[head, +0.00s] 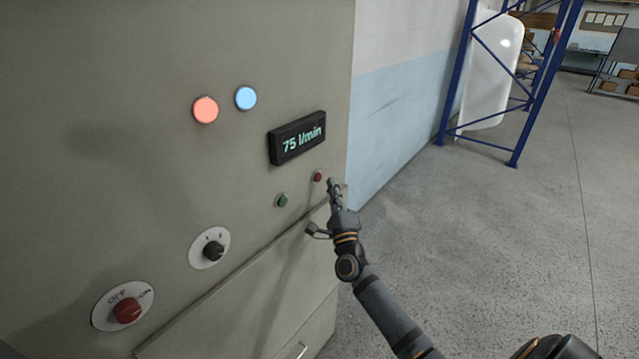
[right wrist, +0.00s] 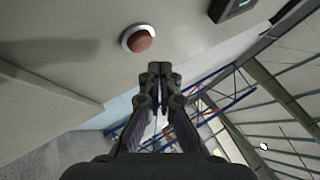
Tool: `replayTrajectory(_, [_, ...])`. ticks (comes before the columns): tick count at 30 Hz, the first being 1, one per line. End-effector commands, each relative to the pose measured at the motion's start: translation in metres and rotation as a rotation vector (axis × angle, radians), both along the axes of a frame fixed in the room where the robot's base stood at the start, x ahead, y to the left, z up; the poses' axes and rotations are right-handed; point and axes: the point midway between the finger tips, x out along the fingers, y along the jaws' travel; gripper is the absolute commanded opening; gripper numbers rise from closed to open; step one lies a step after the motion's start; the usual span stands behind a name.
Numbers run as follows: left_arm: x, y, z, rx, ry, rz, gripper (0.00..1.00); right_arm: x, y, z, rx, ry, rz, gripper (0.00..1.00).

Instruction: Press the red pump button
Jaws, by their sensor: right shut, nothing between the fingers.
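A small red button (head: 318,177) sits on the beige cabinet's front, below the right end of the display. It also shows in the right wrist view (right wrist: 139,40), a red cap in a pale ring, up and to the left of the fingertips. My right gripper (head: 333,184) is shut and empty. Its tips are just right of the red button in the head view, apart from it in the wrist view. The closed fingertips show in the right wrist view (right wrist: 159,70). My left gripper is not in view.
A green button (head: 282,200) sits left of the red one. The display (head: 298,138) reads 75 l/min. A black knob (head: 213,250) and a larger red knob (head: 127,310) are lower left. Red and blue lamps are above. A blue rack (head: 545,85) stands behind; floor is open at right.

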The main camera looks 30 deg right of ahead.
Motion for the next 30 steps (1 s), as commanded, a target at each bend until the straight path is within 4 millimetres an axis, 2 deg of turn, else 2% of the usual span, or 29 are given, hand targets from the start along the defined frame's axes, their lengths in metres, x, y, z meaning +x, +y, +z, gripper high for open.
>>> replayTrajectory(6, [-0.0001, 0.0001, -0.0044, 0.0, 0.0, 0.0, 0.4, 0.0094, 0.0042, -0.0002, 0.0, 0.001, 0.0, 0.0])
replayTrajectory(30, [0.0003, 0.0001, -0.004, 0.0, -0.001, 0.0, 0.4, 0.0095, 0.0043, 0.0003, 0.0, 0.001, 0.0, 0.0])
